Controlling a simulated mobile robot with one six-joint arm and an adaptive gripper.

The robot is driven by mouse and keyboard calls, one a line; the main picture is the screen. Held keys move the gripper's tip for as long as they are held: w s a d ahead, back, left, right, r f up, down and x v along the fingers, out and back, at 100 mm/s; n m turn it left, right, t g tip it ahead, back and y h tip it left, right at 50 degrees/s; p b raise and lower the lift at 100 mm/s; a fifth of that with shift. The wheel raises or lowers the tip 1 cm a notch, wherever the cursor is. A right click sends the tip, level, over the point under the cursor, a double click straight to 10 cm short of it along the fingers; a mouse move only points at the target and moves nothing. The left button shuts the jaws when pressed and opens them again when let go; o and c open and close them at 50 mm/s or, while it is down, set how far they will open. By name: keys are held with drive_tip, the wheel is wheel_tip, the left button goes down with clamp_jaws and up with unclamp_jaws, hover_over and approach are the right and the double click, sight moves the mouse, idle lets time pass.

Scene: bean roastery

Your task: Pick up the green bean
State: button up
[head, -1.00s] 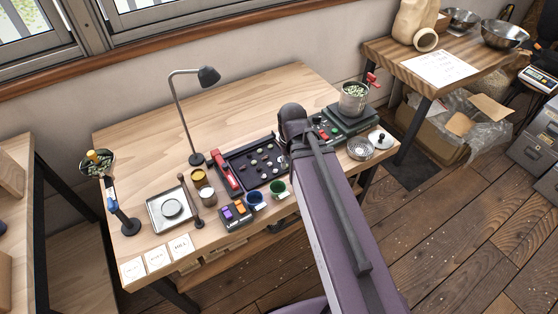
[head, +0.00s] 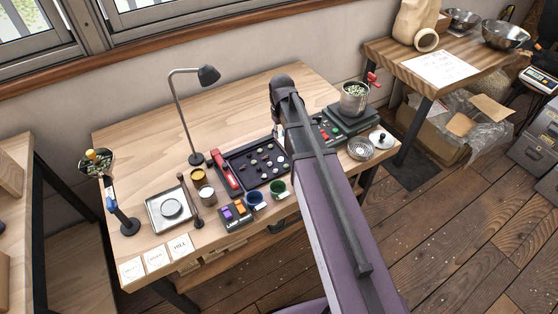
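A black tray (head: 250,180) lies on the wooden table, with several small beans spread over it. Some look pale or greenish and others dark or purplish. They are too small for me to tell surely which one is the green bean. My purple and dark arm reaches up over the table, and its dark elbow-like end is just right of the tray. My gripper is hidden behind the arm, so its fingers and anything between them do not show. The arm may also cover the tray's right edge.
A desk lamp (head: 208,75) stands behind the tray. A metal pot of green beans (head: 354,101) stands at the right. The table's back middle is clear.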

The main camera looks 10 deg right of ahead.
drive_tip(key=b, duration=0.8)
hover_over(281, 158)
drive_tip(key=shift+s+f, duration=0.15)
drive_tip(key=shift+f, duration=2)
drive_tip(key=shift+s+f, duration=0.1)
drive_tip(key=shift+f, duration=2.05)
drive_tip(key=shift+f+b, duration=0.1)
drive_tip(key=shift+b, duration=0.25)
drive_tip(key=shift+w+f+b, duration=0.15)
drive_tip(key=shift+f+b, duration=1.1)
drive_tip(key=shift+w+f+b, duration=0.1)
drive_tip(key=shift+f+b, duration=1.15)
drive_tip(key=c, duration=0.3)
